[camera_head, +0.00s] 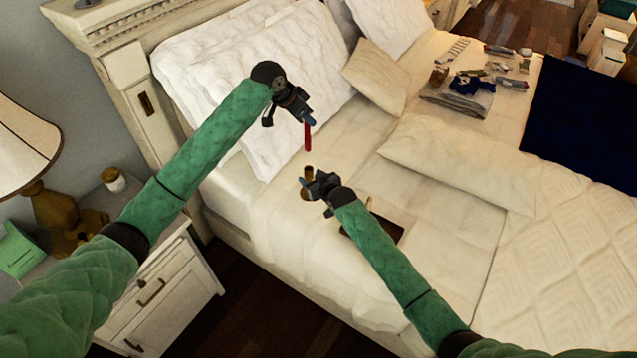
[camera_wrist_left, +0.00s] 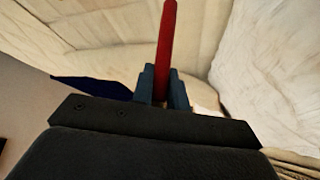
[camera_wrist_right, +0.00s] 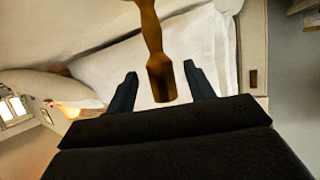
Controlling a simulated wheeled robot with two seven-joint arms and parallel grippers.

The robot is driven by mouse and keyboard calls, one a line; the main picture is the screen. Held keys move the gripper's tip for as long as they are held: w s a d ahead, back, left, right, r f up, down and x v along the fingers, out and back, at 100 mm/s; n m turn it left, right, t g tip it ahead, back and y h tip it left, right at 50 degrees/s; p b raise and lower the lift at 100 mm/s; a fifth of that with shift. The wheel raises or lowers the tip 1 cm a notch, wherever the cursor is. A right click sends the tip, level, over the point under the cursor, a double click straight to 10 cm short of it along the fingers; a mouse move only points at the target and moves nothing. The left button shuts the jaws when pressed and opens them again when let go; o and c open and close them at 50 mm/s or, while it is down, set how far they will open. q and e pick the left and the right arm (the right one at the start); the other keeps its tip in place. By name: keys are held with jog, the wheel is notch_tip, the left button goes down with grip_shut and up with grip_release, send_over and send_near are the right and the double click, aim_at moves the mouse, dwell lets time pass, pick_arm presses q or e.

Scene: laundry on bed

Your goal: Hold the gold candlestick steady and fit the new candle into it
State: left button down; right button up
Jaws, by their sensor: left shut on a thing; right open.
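A red candle (camera_head: 308,137) hangs upright below my left gripper (camera_head: 309,119), which is shut on its upper part, above the bed. The candle also shows between the left fingers in the left wrist view (camera_wrist_left: 168,40). The gold candlestick (camera_head: 308,171) stands on the bed below and close to the candle's lower end, with a gap between them. My right gripper (camera_head: 308,184) is open at the candlestick. In the right wrist view the candlestick (camera_wrist_right: 155,50) is between the two spread fingers, apart from both. Part of the candlestick is hidden by my right gripper in the head view.
A dark flat tray or board (camera_head: 386,229) lies on the bed behind my right forearm. Pillows (camera_head: 375,77) lie at the back, and folded clothes and small items (camera_head: 465,95) lie farther right. A nightstand (camera_head: 165,290) with a lamp (camera_head: 60,215) stands at left.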

aim_at(308, 150)
jog(key=shift+x, duration=1.3)
jog(key=c, duration=1.1)
pick_arm(q)
notch_tip(308, 150, down, 12)
jog(key=m+g, duration=0.1)
jog(key=m, duration=0.2)
jog(key=m+g+h, duration=0.1)
jog(key=shift+f+m+g, duration=0.25)
jog(key=shift+m+g, duration=0.05)
jog(key=shift+m, duration=0.1)
